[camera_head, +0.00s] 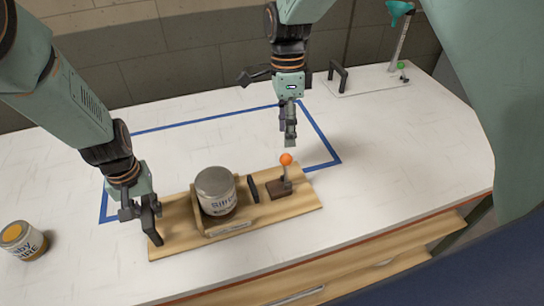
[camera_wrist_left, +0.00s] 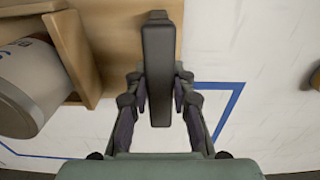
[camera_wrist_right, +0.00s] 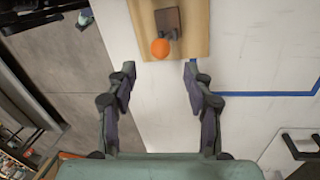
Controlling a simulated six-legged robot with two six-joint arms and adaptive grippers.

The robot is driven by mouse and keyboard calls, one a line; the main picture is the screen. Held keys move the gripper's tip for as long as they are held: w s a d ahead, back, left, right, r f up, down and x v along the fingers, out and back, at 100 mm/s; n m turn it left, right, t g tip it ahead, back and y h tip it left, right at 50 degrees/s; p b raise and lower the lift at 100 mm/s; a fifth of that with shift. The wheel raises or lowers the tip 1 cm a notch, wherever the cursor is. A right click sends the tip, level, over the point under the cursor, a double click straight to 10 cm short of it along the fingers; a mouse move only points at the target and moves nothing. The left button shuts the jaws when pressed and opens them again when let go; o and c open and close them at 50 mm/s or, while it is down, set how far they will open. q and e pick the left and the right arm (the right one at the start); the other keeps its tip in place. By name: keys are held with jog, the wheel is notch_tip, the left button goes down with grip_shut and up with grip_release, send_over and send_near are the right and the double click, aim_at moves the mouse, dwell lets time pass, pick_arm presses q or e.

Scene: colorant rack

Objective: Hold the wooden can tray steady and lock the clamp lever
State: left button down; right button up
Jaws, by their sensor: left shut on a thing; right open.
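The wooden can tray (camera_head: 280,217) lies on the white table, with a grey-lidded can (camera_head: 216,190) in its wooden holder. A dark handle (camera_head: 150,222) stands at the tray's left end. My left gripper (camera_head: 140,208) is shut on this handle; the left wrist view shows the handle (camera_wrist_left: 158,70) between its fingers. The clamp lever has an orange knob (camera_head: 286,159) and stands upright on a dark brown block (camera_head: 279,190) at the tray's right part. My right gripper (camera_head: 290,140) is open and empty just above the knob. In the right wrist view the knob (camera_wrist_right: 160,48) lies ahead of the fingertips.
A blue tape outline (camera_head: 215,118) marks the table around the tray's back. A yellow-topped can (camera_head: 22,240) stands at the far left. A board with a black handle (camera_head: 338,76) and a stand (camera_head: 402,40) is at the back right. The table right of the tray is clear.

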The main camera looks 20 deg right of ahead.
aim_at(287, 154)
jog(key=f, duration=0.2)
jog(key=s+f, duration=0.1)
jog(key=f, duration=0.5)
jog(key=shift+s+a+f, duration=0.15)
jog(key=shift+s+f, duration=0.1)
jog(key=shift+c, duration=0.2)
grip_shut()
